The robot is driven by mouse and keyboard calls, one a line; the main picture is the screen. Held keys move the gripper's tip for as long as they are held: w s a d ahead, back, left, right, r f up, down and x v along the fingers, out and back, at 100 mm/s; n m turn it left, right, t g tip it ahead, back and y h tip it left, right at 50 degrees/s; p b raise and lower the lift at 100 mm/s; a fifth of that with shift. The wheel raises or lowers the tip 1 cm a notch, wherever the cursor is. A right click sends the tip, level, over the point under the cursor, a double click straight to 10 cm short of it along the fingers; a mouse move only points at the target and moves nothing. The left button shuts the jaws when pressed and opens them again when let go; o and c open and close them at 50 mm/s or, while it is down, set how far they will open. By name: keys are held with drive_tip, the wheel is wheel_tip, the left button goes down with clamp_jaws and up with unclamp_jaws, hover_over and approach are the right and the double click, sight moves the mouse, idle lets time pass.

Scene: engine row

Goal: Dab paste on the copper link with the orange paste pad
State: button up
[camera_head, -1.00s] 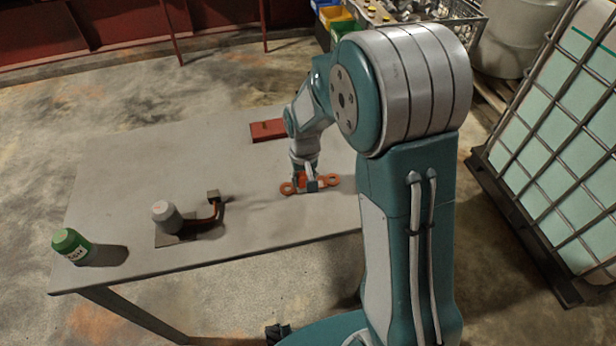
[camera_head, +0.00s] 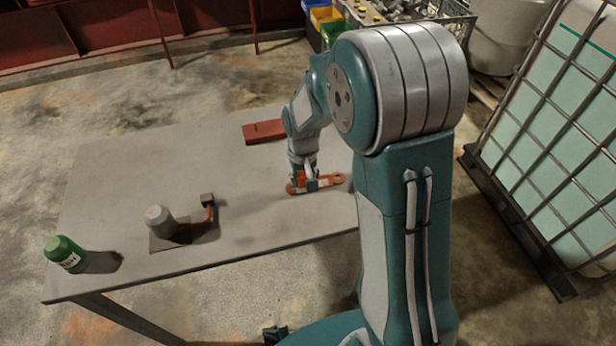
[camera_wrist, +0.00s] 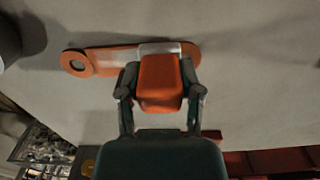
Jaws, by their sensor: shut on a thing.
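The copper link (camera_head: 330,182), a flat orange-brown bar with a ring hole toward each end, lies on the grey table. In the wrist view the link (camera_wrist: 105,61) runs across the top, its left ring clear and part of its right half hidden. My gripper (camera_head: 311,182) is over the link, left of its middle in the head view. In the wrist view my gripper (camera_wrist: 160,88) is shut on the orange paste pad (camera_wrist: 160,78), an orange block with a pale grey end. That end overlaps the link; I cannot tell whether they touch.
The table (camera_head: 120,190) also holds a dark red block (camera_head: 264,132) at the back, a grey cylinder (camera_head: 159,219) on a plate with a copper-coloured bent piece, and a green bottle (camera_head: 63,252) at the left. A caged tank (camera_head: 560,150) stands right of the table.

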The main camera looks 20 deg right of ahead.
drive_tip(key=shift+a, duration=0.7)
drive_tip(key=shift+d, duration=1.65)
drive_tip(key=shift+r, duration=3.5)
